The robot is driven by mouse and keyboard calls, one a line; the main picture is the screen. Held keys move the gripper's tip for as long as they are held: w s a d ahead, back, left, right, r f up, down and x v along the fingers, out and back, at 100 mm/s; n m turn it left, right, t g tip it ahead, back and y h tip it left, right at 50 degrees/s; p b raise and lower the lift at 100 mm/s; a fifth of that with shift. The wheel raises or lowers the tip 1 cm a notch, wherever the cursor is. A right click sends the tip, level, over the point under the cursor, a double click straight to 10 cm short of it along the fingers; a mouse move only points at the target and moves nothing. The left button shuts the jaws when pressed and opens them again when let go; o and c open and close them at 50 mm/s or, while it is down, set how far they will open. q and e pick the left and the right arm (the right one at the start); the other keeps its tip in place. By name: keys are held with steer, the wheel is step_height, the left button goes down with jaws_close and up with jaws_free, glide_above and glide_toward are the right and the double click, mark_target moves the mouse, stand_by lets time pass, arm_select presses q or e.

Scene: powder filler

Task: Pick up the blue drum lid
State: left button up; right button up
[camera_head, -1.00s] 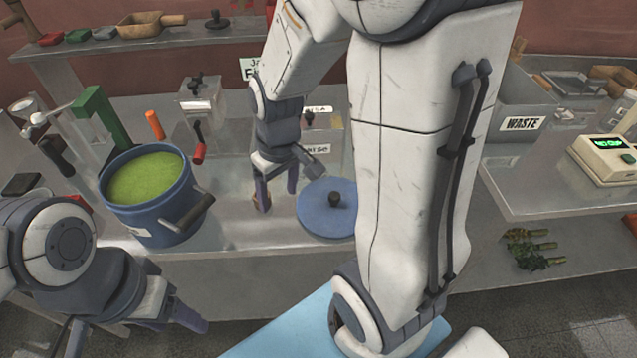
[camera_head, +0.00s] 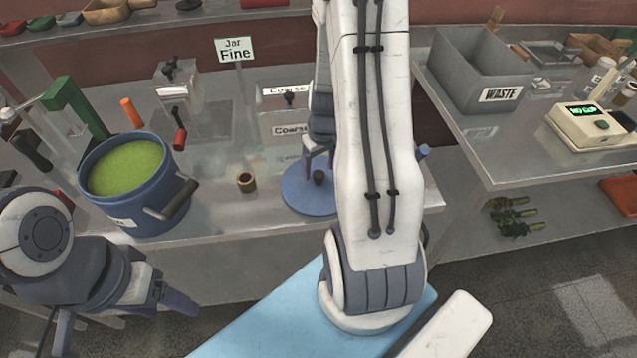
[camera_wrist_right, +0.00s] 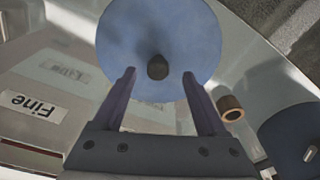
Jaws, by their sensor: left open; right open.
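The blue drum lid (camera_head: 300,194) lies flat on the bench, a round disc with a dark knob (camera_head: 319,177) in its middle. In the right wrist view the lid (camera_wrist_right: 190,30) fills the top centre. My right gripper (camera_wrist_right: 158,85) is open, with its fingers pointing at the lid and the knob (camera_wrist_right: 157,68) between and just beyond the fingertips. In the head view my right gripper (camera_head: 318,155) is above the lid, partly hidden by my arm. My left gripper (camera_head: 190,300) is open and empty at the lower left, in front of the bench.
A blue drum (camera_head: 140,205) of green powder stands left of the lid. A small brown cup (camera_head: 246,182) sits between them. Clear containers and a "Jar Fine" sign (camera_head: 235,50) stand behind. A grey waste bin (camera_head: 480,75) and a scale (camera_head: 590,125) are on the right bench.

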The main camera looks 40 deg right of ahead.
mark_target(319, 174)
steer(key=f, duration=0.4)
steer(key=shift+w+d, duration=0.2)
steer(key=shift+w, duration=0.2)
steer(key=shift+c, duration=0.2)
jaws_close()
